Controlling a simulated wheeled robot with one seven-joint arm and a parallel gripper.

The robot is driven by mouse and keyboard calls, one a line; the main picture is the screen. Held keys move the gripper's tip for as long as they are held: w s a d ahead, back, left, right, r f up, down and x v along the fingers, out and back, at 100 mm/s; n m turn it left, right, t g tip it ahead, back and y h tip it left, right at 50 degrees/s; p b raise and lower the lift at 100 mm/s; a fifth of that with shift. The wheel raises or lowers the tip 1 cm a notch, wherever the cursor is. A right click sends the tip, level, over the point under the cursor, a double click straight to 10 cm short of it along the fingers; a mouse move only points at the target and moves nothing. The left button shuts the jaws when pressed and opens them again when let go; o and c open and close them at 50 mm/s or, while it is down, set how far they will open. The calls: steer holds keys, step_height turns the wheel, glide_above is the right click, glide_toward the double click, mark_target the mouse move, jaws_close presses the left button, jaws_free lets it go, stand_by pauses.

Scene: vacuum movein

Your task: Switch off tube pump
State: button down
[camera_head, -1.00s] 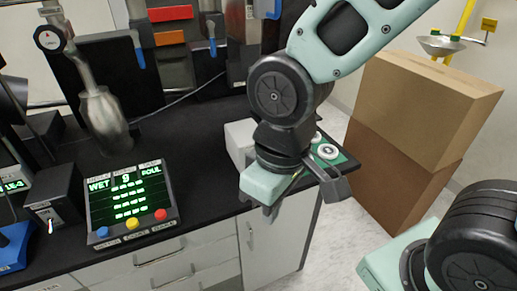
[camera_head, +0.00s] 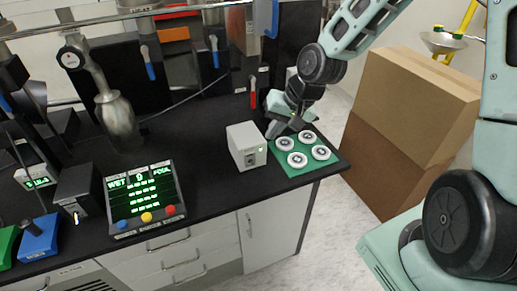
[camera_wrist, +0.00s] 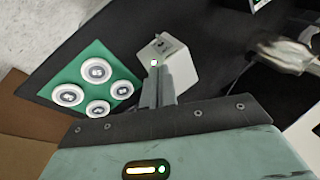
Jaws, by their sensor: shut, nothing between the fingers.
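A small white box (camera_head: 247,146) stands on the black bench, with a dark switch on its front and a lit green light. It looks like the tube pump, though no label is legible. My gripper (camera_head: 271,132) is right beside the box at its right rear side, above the bench. In the wrist view, the shut, empty fingers (camera_wrist: 157,82) point toward the white box (camera_wrist: 182,58), and the green light shows near their tips. I cannot tell whether they touch the box.
A green mat (camera_head: 281,159) with several white round pieces lies right of the box, near the bench's right end. A display panel (camera_head: 145,198) with coloured buttons stands to the left. Cardboard boxes (camera_head: 415,95) are stacked on the floor at right.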

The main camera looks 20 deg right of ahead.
mark_target(252, 161)
stand_by(0.3)
steer(key=x, duration=1)
steer(key=shift+a+f, duration=0.1)
steer(key=shift+f, duration=0.05)
